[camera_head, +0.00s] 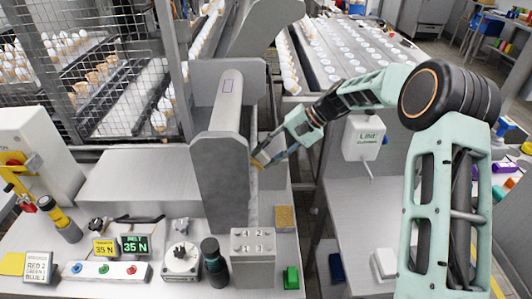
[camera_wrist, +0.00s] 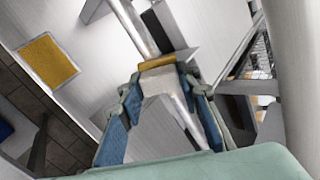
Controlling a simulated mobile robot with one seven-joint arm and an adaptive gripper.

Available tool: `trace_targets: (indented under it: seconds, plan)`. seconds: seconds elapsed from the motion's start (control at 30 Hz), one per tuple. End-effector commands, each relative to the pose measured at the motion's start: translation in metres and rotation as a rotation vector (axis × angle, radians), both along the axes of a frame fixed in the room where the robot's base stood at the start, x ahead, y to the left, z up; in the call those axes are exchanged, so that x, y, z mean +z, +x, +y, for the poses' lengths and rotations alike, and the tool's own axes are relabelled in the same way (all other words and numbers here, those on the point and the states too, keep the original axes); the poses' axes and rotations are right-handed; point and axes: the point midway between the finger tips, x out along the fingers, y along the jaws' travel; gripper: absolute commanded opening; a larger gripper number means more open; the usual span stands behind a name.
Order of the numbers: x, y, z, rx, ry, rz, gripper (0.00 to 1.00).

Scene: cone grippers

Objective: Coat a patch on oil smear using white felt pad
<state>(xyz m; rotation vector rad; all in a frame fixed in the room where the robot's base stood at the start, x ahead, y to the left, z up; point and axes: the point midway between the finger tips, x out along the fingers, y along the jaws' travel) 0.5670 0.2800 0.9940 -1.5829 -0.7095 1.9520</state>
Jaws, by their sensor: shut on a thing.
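My gripper (camera_head: 268,156) is beside the right side of a grey upright housing (camera_head: 221,185). Its blue fingers in the wrist view (camera_wrist: 165,98) are closed on a small pale pad with a tan-yellow edge (camera_wrist: 157,62). In the head view only a yellowish bit of this pad (camera_head: 257,164) shows, close to the housing; I cannot tell whether they touch. I cannot make out an oil smear clearly.
A tan-yellow square pad (camera_head: 284,217) lies on the bench, also in the wrist view (camera_wrist: 47,61). Near it are a grey block with studs (camera_head: 253,244), a green block (camera_head: 291,278) and a dark cylinder (camera_head: 214,262). A wire-mesh guard (camera_head: 100,60) stands at left.

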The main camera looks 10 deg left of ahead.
Motion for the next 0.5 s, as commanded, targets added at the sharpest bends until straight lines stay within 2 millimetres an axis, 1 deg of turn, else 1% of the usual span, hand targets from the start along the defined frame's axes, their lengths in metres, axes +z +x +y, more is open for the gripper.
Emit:
trace_targets:
  seconds: [0.13, 0.5]
  plan:
    - [0.0, -0.007, -0.002, 0.0, 0.0, 0.0, 0.12]
    - [-0.001, -0.037, -0.009, -0.001, 0.0, -0.001, 0.12]
